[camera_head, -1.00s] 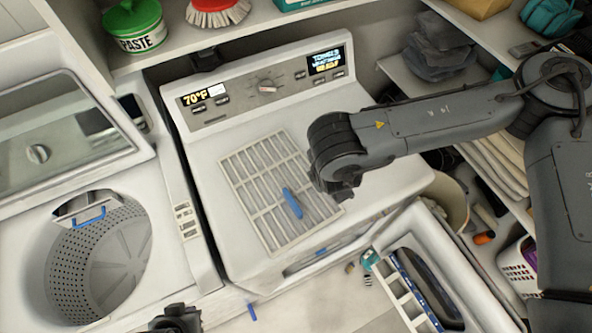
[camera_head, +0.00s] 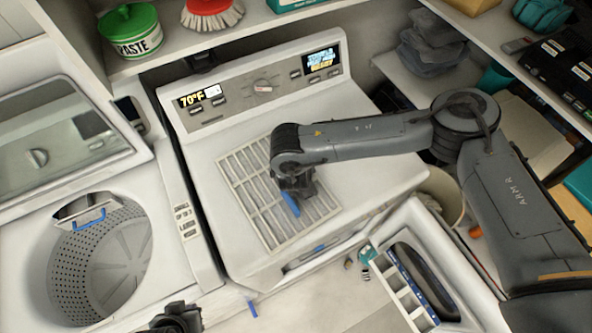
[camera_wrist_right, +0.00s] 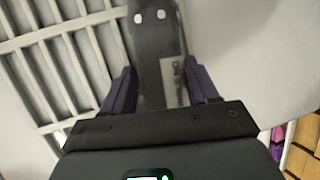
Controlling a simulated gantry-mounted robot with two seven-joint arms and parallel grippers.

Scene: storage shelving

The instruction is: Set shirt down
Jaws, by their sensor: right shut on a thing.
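I cannot make out a shirt in either view. My right gripper (camera_head: 292,193) is low over the white slatted rack (camera_head: 243,180) on top of the dryer, at a blue bar (camera_head: 290,204). The right wrist view shows its fingers (camera_wrist_right: 160,90) on either side of a dark grey piece (camera_wrist_right: 158,45) with two pale spots, which I cannot identify. The rack's slats (camera_wrist_right: 55,38) show at left there. A dark part of my left gripper (camera_head: 175,318) shows at the bottom edge. Its jaws cannot be made out.
The white dryer (camera_head: 375,165) has its control panel at the back. The open washer (camera_head: 165,215) stands at left. A shelf above holds a green-lidded paste tub (camera_head: 135,35) and a red brush (camera_head: 210,10). A white bin (camera_head: 440,240) stands at front right.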

